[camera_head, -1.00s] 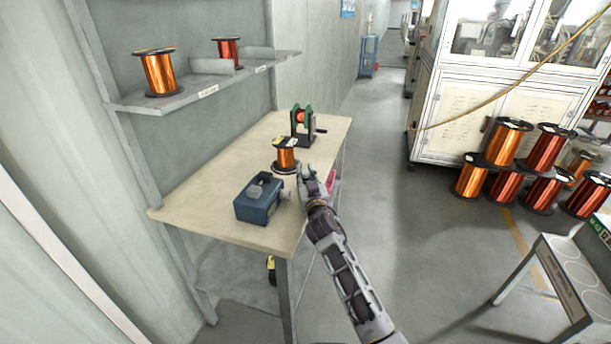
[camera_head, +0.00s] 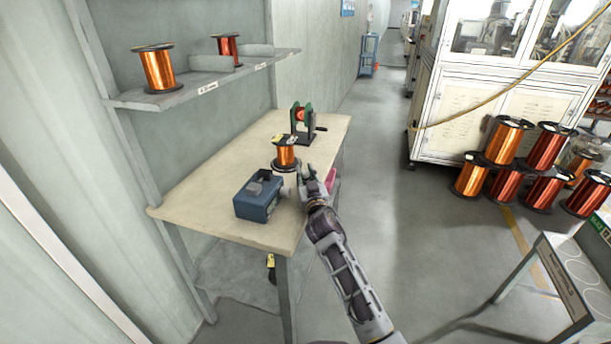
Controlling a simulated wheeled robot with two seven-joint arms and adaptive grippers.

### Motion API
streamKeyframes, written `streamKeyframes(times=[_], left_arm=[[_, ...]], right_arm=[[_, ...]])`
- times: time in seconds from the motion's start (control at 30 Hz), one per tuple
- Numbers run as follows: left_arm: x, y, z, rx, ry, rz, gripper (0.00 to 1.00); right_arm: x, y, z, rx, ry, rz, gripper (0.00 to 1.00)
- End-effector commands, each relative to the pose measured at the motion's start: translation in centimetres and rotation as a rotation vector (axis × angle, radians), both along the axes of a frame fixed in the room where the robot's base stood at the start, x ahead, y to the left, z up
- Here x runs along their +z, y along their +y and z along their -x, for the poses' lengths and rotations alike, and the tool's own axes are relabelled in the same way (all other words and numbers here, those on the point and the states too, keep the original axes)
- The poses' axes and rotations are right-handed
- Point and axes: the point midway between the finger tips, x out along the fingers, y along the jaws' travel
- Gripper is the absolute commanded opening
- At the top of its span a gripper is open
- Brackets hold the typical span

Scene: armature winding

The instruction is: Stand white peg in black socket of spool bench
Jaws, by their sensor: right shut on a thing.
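The spool bench (camera_head: 215,203) is a beige table along the left wall. My right gripper (camera_head: 303,170) is over its right edge, beside a copper spool (camera_head: 286,154) with black flanges. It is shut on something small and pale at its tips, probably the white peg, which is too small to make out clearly. I cannot tell whether the tips touch the spool. The black socket cannot be made out; the spool and the gripper may hide it. My left gripper is not in view.
A blue-grey box (camera_head: 257,201) stands near the bench's front. A green winder (camera_head: 301,118) with a crank stands at the back. A pink thing (camera_head: 331,178) is behind my wrist. A shelf (camera_head: 210,84) with two spools hangs above. The bench's left part is clear.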

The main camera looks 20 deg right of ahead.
Motion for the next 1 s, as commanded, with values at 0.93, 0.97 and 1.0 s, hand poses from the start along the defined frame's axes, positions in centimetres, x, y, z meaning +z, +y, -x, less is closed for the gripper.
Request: streamKeyframes(times=[0.93, 0.97, 1.0], left_arm=[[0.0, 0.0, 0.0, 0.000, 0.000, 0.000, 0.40], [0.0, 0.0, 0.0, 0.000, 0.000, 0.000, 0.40], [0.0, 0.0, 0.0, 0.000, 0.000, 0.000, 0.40]], right_arm=[[-0.2, 0.1, 1.6, 0.000, 0.001, -0.001, 0.48], [-0.2, 0.2, 1.8, 0.000, 0.001, -0.001, 0.48], [-0.3, 0.2, 2.1, 0.000, 0.001, -0.001, 0.48]])
